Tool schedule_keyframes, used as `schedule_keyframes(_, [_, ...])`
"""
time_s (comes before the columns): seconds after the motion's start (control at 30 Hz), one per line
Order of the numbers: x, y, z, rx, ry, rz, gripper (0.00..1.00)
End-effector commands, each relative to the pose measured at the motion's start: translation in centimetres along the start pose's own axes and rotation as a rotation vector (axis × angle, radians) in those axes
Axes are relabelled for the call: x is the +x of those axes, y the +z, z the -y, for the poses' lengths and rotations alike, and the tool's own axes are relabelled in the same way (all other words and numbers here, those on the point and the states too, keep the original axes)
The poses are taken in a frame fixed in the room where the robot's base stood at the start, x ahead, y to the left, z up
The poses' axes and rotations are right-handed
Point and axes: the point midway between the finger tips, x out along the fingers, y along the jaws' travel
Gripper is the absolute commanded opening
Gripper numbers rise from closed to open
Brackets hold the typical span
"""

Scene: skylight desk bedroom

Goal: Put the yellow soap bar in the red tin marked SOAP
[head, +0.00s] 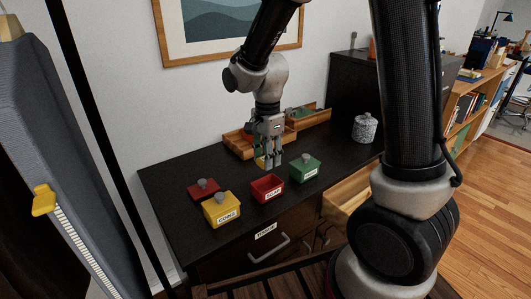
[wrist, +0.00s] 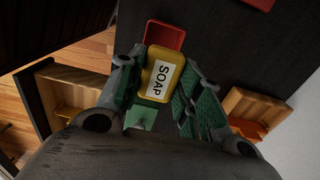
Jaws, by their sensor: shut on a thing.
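The yellow soap bar (wrist: 152,63), with a white SOAP label, is held between the fingers of my gripper (wrist: 157,85). In the head view the bar (head: 261,162) shows as a small yellow patch by the fingertips of my gripper (head: 270,160), mostly hidden by them. The red tin marked SOAP (head: 267,195) stands uncovered on the black desk, below and in front of my gripper. In the wrist view the tin (wrist: 167,33) shows beyond the bar, which overlaps its near part. The bar is apart from the tin.
A red lid (head: 203,192) with a grey knob lies left of the tin. A lidded yellow COINS tin (head: 221,214) and a lidded green tin (head: 305,171) stand either side. Behind are a wooden organizer (head: 240,143) and a speckled jar (head: 365,128). A drawer (head: 350,192) is open.

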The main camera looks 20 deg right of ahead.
Motion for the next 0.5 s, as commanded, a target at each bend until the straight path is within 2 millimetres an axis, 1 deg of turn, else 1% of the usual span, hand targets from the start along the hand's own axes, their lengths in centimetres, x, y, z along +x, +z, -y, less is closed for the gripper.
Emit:
schedule_keyframes(0.27, [0.3,0.1,0.0,-0.001,0.001,0.000,0.11])
schedule_keyframes(0.5, [1.9,0.0,-0.1,-0.002,0.003,0.000,0.11])
